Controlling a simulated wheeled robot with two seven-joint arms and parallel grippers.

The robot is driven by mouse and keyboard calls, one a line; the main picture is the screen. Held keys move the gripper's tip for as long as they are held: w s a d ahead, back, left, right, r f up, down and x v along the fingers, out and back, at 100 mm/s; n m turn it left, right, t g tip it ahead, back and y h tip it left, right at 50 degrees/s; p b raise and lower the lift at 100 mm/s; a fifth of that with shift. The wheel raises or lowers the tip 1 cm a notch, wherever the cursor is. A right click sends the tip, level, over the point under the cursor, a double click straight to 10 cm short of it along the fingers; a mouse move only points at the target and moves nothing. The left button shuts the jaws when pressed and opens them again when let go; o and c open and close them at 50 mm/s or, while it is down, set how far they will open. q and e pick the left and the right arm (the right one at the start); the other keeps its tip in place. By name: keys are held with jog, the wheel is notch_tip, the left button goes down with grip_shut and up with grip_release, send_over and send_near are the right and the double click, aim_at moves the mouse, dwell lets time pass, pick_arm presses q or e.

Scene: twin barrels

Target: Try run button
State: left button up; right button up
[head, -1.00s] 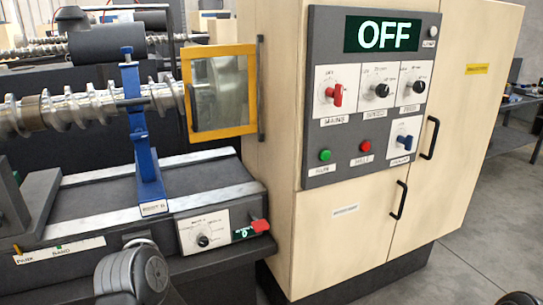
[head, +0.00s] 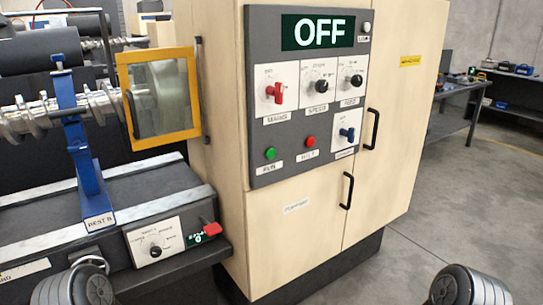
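The green run button (head: 270,153) is on the grey control panel (head: 262,120), above a small label. A red button (head: 310,141) labelled HALT sits to its right. The panel's display (head: 317,32) reads OFF. Parts of my two arms show at the bottom left and bottom right edges. Neither gripper is in view.
The pale wooden cabinet (head: 400,110) has black handles that stick out. Left of it is a machine with a yellow-framed guard (head: 160,97), a blue rest (head: 80,150) and a small dial box (head: 170,240). Open floor (head: 440,200) lies to the right.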

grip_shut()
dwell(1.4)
